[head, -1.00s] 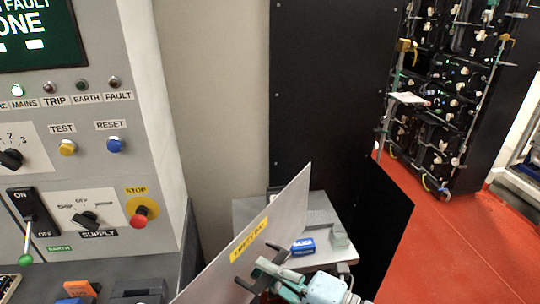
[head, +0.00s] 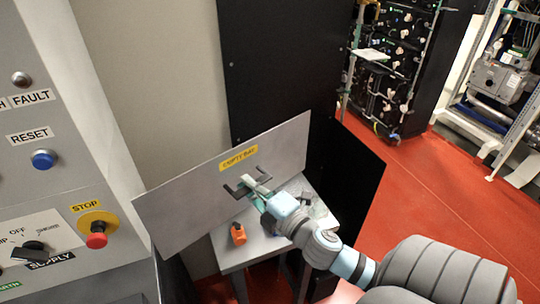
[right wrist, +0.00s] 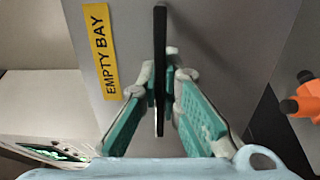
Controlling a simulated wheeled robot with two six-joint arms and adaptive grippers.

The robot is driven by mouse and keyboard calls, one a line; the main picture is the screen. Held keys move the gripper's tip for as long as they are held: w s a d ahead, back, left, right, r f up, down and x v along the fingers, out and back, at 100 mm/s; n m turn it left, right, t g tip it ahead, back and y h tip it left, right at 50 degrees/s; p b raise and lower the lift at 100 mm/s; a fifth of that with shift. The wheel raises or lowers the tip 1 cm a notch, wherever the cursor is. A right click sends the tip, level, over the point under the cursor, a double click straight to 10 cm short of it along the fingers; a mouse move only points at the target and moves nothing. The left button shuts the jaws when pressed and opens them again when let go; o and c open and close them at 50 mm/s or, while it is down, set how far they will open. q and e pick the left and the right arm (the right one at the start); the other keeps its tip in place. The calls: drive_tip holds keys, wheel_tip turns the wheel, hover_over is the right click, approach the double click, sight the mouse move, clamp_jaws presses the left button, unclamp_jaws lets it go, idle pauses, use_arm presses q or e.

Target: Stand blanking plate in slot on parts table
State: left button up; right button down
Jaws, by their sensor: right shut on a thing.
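The blanking plate (head: 190,195) is a large flat grey sheet with a yellow EMPTY BAY label (head: 238,158) and a black handle. It is held on edge, at a slant in the head view, over or behind the parts table (head: 228,256). My right gripper (head: 254,188) is shut on the handle (right wrist: 159,75), which stands between its green pads in the right wrist view. I cannot tell whether the plate's lower edge touches the table. The slot cannot be made out. My left gripper is not in view.
An orange-and-black object (head: 238,234) stands on the table in front of the plate. A grey control panel (head: 60,200) with a red stop button (head: 96,238) is at left. Black panels (head: 275,70) stand behind. Red floor (head: 440,190) is open at right.

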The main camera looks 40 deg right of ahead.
sight(265, 152)
drive_tip(key=d+r+m+h, duration=0.1)
drive_tip(key=d+h, duration=0.1)
drive_tip(key=w+d+r+m+h, duration=0.1)
drive_tip(key=d+h, duration=0.1)
drive_tip(key=d, duration=0.1)
drive_tip(key=d+r+m+h, duration=0.1)
drive_tip(key=d+h, duration=0.1)
drive_tip(key=d, duration=0.1)
drive_tip(key=shift+w+m+g, duration=0.3)
drive_tip(key=shift+m+g, duration=0.1)
drive_tip(key=shift+a, duration=0.1)
drive_tip(key=shift+p, duration=0.3)
drive_tip(key=shift+s+a+r, duration=0.1)
drive_tip(key=shift+a, duration=0.1)
drive_tip(key=x, duration=1.2)
wheel_tip(265, 152, down, 12)
drive_tip(key=b, duration=0.9)
drive_tip(key=shift+r, duration=0.2)
drive_tip(key=shift+f+b, duration=0.35)
drive_tip(key=shift+b, duration=0.1)
drive_tip(key=c, duration=1.7)
unclamp_jaws()
drive_tip(key=shift+a, duration=0.1)
